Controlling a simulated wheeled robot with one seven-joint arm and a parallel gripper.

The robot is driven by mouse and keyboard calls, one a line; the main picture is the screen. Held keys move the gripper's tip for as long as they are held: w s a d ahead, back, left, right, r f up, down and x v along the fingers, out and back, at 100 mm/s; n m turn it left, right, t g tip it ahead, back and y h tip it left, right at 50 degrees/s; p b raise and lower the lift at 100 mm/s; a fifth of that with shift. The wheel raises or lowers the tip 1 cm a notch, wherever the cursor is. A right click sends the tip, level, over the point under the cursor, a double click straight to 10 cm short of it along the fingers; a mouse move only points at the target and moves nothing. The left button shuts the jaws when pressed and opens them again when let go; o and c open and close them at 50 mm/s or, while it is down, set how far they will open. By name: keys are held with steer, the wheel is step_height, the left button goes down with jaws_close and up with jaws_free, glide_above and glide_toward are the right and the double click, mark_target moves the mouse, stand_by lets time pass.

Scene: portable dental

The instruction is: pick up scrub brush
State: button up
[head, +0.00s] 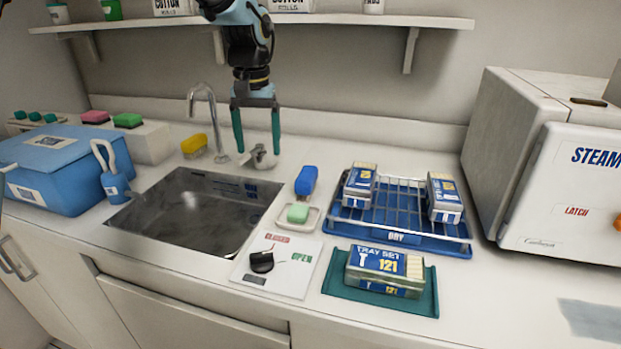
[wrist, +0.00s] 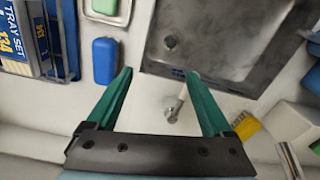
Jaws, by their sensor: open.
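My gripper (head: 257,151) is open and empty, pointing down above the counter behind the sink; its green fingers also show in the wrist view (wrist: 158,73). A yellow brush-like block (head: 194,145) with a paler underside lies behind the sink, left of the gripper; it also shows in the wrist view (wrist: 247,123). A blue rounded block (head: 306,180) lies right of the sink, to the gripper's right in the head view. It also shows in the wrist view (wrist: 105,60), left of the fingers. I cannot tell for certain which of these is the scrub brush.
The faucet (head: 212,120) and a metal knob (head: 262,157) stand close to my gripper. The sink (head: 195,212) is in front. A soap dish (head: 298,218), a wire rack (head: 400,207) and a steam unit (head: 545,185) lie right. A shelf (head: 330,19) runs above.

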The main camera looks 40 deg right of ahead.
steer(key=shift+m, duration=0.7)
steer(key=s+d, duration=0.2)
steer(key=s+d+r, duration=0.1)
steer(key=d, duration=0.2)
steer(key=s+d, duration=0.2)
steer(key=d, duration=0.1)
steer(key=shift+s+r, duration=0.15)
steer(key=shift+s, duration=0.2)
steer(key=p, duration=0.1)
glide_above(307, 173)
step_height(307, 173, down, 4)
steer(key=shift+f, duration=0.2)
steer(key=shift+f+p, duration=1.3)
steer(key=shift+f, duration=1.75)
jaws_close()
